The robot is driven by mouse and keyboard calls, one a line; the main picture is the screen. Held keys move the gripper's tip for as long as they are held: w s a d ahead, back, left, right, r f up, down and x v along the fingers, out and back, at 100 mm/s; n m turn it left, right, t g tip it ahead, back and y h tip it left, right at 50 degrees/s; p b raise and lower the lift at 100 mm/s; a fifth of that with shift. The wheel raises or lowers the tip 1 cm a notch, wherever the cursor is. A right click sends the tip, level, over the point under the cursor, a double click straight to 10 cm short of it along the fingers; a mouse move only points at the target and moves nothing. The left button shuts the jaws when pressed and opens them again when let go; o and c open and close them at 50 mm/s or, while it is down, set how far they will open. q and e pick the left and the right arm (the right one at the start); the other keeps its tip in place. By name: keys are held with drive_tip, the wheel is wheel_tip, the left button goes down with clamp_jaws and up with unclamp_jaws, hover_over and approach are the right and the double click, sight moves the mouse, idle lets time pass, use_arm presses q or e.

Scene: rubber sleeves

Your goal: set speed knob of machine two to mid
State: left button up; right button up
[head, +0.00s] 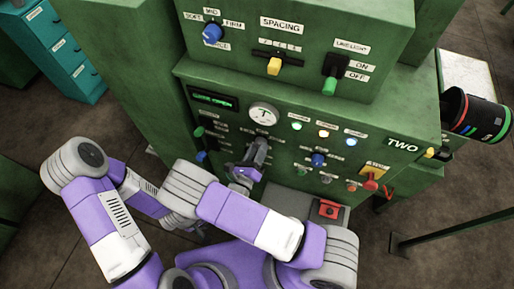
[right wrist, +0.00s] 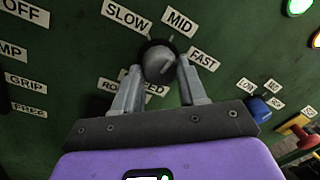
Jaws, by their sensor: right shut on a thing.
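The speed knob (right wrist: 159,66) is a grey round knob on the green panel of machine two (head: 404,145), in the right wrist view. Labels SLOW, MID and FAST arc above it from left to right. Its pointer direction is not clear. My right gripper (right wrist: 161,82) is shut on the knob, with one finger on each side. In the head view the right gripper (head: 256,158) reaches the panel below the white dial and hides the knob. My left arm (head: 98,210) is folded at the left; its gripper is largely hidden behind the right arm, its jaws unclear.
A blue knob (right wrist: 259,108) sits right of the speed knob, beside a yellow-backed red switch (right wrist: 300,130). Lit lamps (head: 323,133) line the panel above. An upper box carries a SPACING slider (head: 273,66) and another blue knob (head: 212,33). A red button box (head: 328,210) stands below.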

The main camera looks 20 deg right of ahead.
drive_tip(key=shift+n, duration=0.6)
drive_tip(key=o, duration=1.1)
drive_tip(key=shift+c, duration=0.2)
drive_tip(key=v, duration=0.7)
drive_tip(key=shift+s+a, duration=0.2)
drive_tip(key=shift+s, duration=0.05)
drive_tip(key=shift+f, duration=0.1)
